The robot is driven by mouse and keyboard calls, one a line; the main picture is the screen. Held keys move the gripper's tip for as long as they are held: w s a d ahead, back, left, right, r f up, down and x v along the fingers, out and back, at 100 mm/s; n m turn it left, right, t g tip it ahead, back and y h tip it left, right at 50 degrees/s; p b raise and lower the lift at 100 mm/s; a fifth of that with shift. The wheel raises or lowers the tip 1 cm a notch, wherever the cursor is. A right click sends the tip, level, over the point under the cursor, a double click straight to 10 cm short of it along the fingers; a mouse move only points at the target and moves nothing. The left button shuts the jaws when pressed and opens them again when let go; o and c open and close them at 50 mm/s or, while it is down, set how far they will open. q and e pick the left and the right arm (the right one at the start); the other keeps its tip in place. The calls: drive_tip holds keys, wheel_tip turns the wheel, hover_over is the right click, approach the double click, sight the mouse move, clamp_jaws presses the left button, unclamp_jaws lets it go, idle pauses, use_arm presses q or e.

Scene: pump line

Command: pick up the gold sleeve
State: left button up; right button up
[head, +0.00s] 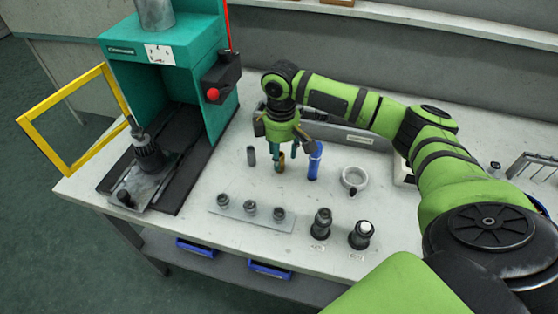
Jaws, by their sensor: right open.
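The gold sleeve (281,162) stands on the white bench in the head view, small and partly hidden by a finger. My right gripper (289,160) points down over it, with its fingers open and the sleeve between or just behind them. I cannot tell whether a finger touches it. A blue cylinder (315,162) stands close to the right of the fingers. A grey cylinder (251,156) stands to their left. My left gripper is not in view.
A plate with several grey parts (250,208) lies in front. Two dark fittings (321,224) stand to its right. A white ring (354,179) lies right of the blue cylinder. A green press (175,60) with a yellow frame (72,120) stands left.

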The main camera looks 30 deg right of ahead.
drive_tip(key=f, duration=0.3)
drive_tip(key=shift+w+d, duration=0.1)
drive_tip(key=shift+w, duration=0.15)
drive_tip(key=shift+f, duration=0.4)
drive_tip(key=c, duration=0.9)
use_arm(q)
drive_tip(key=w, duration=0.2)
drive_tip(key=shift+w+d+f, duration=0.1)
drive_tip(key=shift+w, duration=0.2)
use_arm(e)
wheel_tip(320, 180, up, 10)
drive_tip(key=shift+r, duration=0.1)
drive_tip(key=shift+c, duration=0.2)
